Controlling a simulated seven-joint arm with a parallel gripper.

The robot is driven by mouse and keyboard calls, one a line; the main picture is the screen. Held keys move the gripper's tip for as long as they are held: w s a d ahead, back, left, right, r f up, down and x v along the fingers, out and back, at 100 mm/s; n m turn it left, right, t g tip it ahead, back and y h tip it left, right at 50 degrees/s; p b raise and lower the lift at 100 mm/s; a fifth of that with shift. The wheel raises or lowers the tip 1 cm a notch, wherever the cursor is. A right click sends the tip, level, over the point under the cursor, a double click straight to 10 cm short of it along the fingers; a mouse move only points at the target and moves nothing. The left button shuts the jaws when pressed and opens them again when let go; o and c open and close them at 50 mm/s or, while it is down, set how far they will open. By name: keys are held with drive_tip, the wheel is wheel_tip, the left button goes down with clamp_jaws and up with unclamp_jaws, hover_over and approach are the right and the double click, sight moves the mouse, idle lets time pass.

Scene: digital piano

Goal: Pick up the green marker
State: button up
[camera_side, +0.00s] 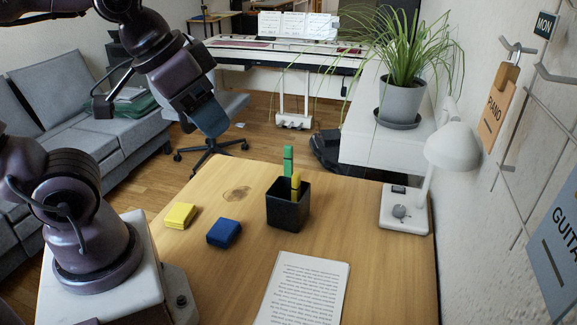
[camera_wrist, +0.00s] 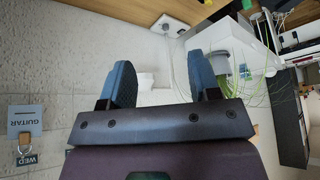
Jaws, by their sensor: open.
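My gripper (camera_side: 210,117) is raised in the air, up and left of the cup in the side view, apart from both markers. In the wrist view my gripper (camera_wrist: 158,75) shows two blue fingers spread apart with nothing between them. I cannot make out the green marker in the wrist view.
Yellow (camera_side: 180,215) and blue (camera_side: 224,232) blocks lie left of the cup, a printed sheet (camera_side: 304,289) in front. A white lamp (camera_side: 451,148) stands at the desk's right. A potted plant (camera_side: 400,100) sits behind on a white cabinet. The desk around the cup is mostly clear.

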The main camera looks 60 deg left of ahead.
drive_tip(key=shift+w, duration=0.1)
drive_tip(key=w+a+f+n+t, duration=0.2)
drive_tip(key=w, duration=0.9)
drive_tip(key=n+t+y, duration=0.3)
drive_tip(key=n+y, duration=0.4)
drive_tip(key=y, duration=0.4)
hover_over(287, 151)
drive_tip(key=s+d, duration=0.1)
drive_tip(key=d, duration=0.1)
wheel_tip(287, 151, down, 17)
drive_tip(key=f, duration=0.7)
drive_tip(key=shift+s+a+f, duration=0.15)
drive_tip(key=shift+a+f, duration=0.1)
drive_tip(key=shift+a, duration=0.05)
drive_tip(key=shift+w+a+f+t, duration=0.1)
drive_tip(key=shift+w+a+t, duration=0.2)
drive_tip(key=shift+w+a, duration=0.7)
drive_tip(key=c, duration=1)
